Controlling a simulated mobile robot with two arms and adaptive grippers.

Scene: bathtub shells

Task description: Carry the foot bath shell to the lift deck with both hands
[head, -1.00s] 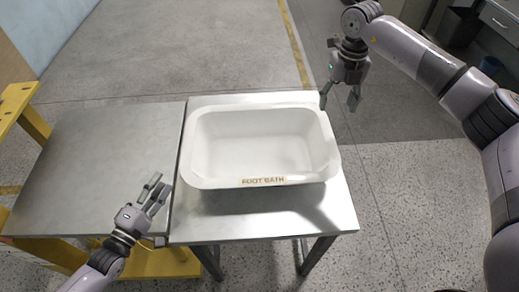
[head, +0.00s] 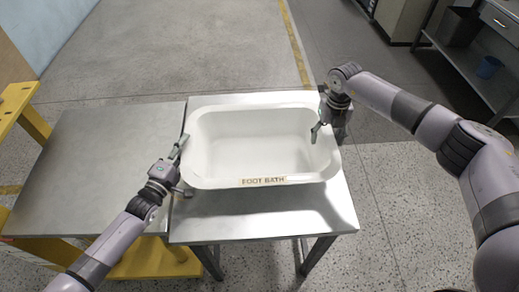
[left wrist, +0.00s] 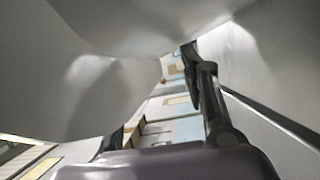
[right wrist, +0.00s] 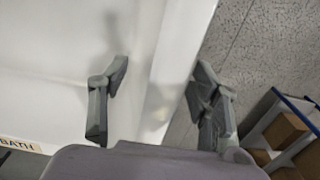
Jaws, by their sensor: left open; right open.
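The white foot bath shell (head: 255,182), with a "FOOT BATH" label on its near side, sits upright on a metal table (head: 270,228). My left gripper (head: 182,165) is open at the shell's left end, close to the rim. In the left wrist view the pale shell (left wrist: 110,95) fills much of the picture. My right gripper (head: 328,132) is open at the right end. In the right wrist view its fingers (right wrist: 155,108) straddle the shell's end wall (right wrist: 172,70), one inside and one outside. Contact cannot be told.
A flat metal-topped deck on a yellow frame (head: 95,165), likely the lift deck, adjoins the table on the left and is bare. A yellow rail (head: 20,105) stands at its far left. Shelving (head: 480,75) stands at the back right. Floor beyond is clear.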

